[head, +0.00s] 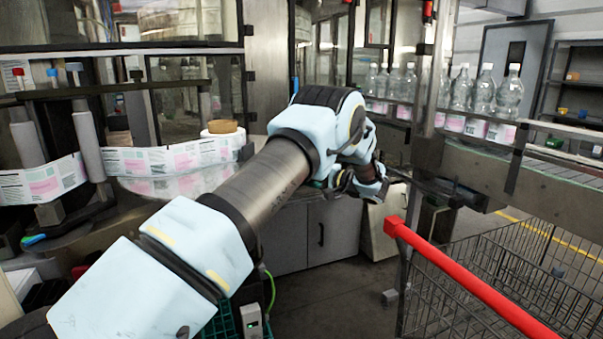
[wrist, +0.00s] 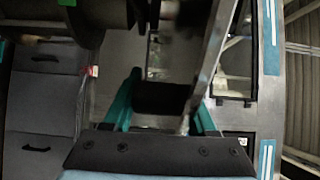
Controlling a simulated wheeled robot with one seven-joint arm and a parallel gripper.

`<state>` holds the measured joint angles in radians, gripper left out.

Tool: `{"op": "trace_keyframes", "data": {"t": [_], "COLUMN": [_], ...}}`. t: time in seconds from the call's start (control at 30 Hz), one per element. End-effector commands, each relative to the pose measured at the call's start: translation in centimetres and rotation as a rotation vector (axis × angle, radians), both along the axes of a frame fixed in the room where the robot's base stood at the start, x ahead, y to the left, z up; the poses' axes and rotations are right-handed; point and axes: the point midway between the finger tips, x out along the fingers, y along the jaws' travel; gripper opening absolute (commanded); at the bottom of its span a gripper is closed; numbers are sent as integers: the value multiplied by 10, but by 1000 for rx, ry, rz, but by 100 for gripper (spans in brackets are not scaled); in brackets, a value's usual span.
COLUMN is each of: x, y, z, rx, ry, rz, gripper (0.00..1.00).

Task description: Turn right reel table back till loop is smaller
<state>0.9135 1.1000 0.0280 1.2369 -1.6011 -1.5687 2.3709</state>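My gripper (head: 364,184) is at the end of my arm, low in front of the machine, right of the label web in the head view. The printed label web (head: 172,160) runs in a curved band past grey rollers (head: 88,140) at the left. A grey round table surface (head: 85,238) shows below the web. My arm covers much of the area to its right, so I cannot tell the right reel table or its loop for certain.
A red-handled wire cart (head: 470,285) stands at the front right. Clear bottles (head: 484,95) line the conveyor (head: 490,165) behind it. A grey cabinet (head: 332,232) is below my gripper. In the wrist view, a metal post (wrist: 212,62) passes close to the right finger.

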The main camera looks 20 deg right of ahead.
Motion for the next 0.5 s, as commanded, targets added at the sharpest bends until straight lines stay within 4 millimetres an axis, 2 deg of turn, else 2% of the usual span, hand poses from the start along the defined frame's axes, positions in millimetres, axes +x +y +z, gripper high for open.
{"op": "trace_keyframes", "data": {"t": [0.03, 0.17, 0.5], "x": [0, 0, 0], "y": [3, 3, 2], "z": [-13, -11, -7], "rx": [5, 4, 4], "ry": [19, 17, 10], "rz": [1, 1, 1], "gripper": [61, 75, 75]}}
